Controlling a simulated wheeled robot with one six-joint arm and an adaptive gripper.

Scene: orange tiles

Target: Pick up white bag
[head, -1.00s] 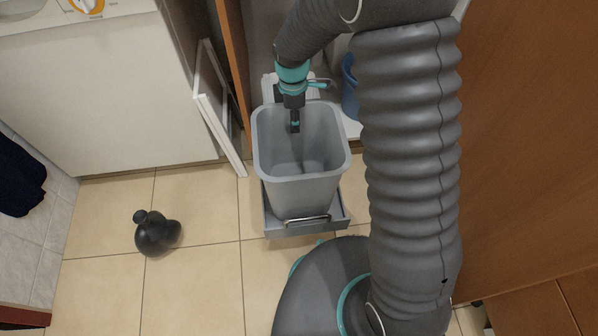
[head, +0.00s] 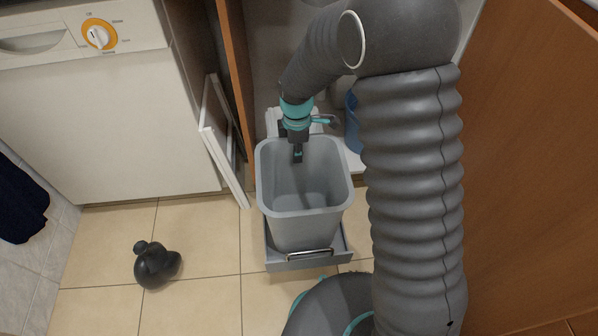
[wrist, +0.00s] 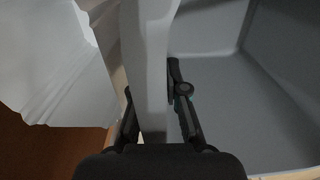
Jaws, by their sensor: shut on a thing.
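My gripper (wrist: 155,115) straddles the back wall of the grey bin (head: 305,235), one finger inside it and one outside. It is shut on the bin's pale rim, which runs between the fingers in the wrist view (wrist: 148,65). A crumpled white bag (wrist: 50,65) lies left of the fingers in the wrist view, outside the bin and apart from the jaws. In the head view a white thing shows behind the bin, partly hidden by my gripper; I cannot tell if it is the bag. The bin looks empty.
The bin stands on a grey pull-out tray (head: 300,262) with a metal handle. A wooden cabinet edge and a leaning white frame (head: 222,150) are on the left, a blue container (head: 354,125) behind on the right. A dark round object (head: 156,268) lies on the open tiled floor.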

